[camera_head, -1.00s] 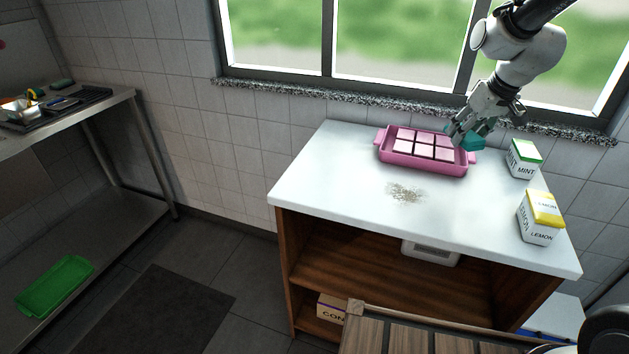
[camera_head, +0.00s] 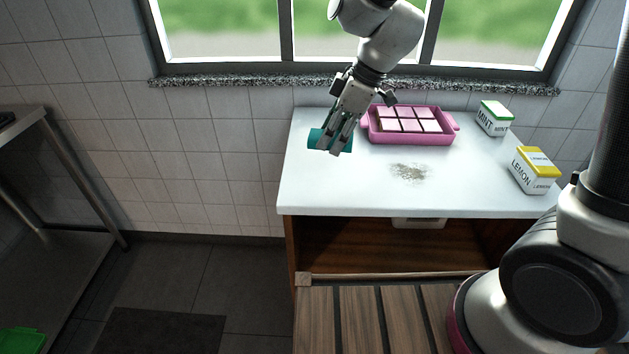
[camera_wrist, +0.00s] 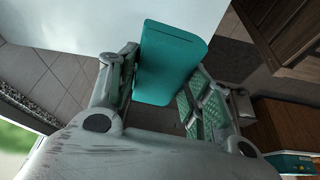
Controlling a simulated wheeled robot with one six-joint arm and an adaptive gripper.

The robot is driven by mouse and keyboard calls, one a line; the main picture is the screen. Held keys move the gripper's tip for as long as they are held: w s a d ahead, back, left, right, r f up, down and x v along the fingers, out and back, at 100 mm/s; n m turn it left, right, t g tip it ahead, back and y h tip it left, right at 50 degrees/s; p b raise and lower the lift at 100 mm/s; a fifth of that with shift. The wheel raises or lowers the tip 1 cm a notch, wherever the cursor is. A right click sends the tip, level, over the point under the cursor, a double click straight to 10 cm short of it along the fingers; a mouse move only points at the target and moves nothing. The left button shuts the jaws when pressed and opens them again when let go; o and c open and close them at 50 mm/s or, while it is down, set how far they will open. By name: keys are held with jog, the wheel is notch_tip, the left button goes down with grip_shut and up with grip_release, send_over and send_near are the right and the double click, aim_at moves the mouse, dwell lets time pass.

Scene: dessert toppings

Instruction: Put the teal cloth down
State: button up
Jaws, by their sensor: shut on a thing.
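The teal cloth (camera_head: 318,139) is a small block-like piece between the fingers of my gripper (camera_head: 338,142), at the left end of the white counter (camera_head: 310,186). In the wrist view the cloth (camera_wrist: 172,60) sticks out between the two fingers of my gripper (camera_wrist: 160,95). My gripper is shut on it, and the fingers hide part of it. It appears over or close to the counter's left part. I cannot tell whether it touches the surface.
A patch of crumbs (camera_head: 409,173) lies mid-counter. The mint box (camera_head: 494,119) and lemon box (camera_head: 534,171) stand at the right. The counter's front left is clear.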

aim_at(326, 183)
jog(key=shift+s+n+g, duration=0.2)
jog(key=shift+n+g, duration=0.1)
jog(key=shift+n, duration=0.4)
notch_tip(326, 183, down, 10)
jog(key=shift+r, duration=0.15)
dwell(0.4)
jog(key=shift+f, duration=0.5)
jog(key=o, duration=1.1)
jog(key=shift+f, duration=0.15)
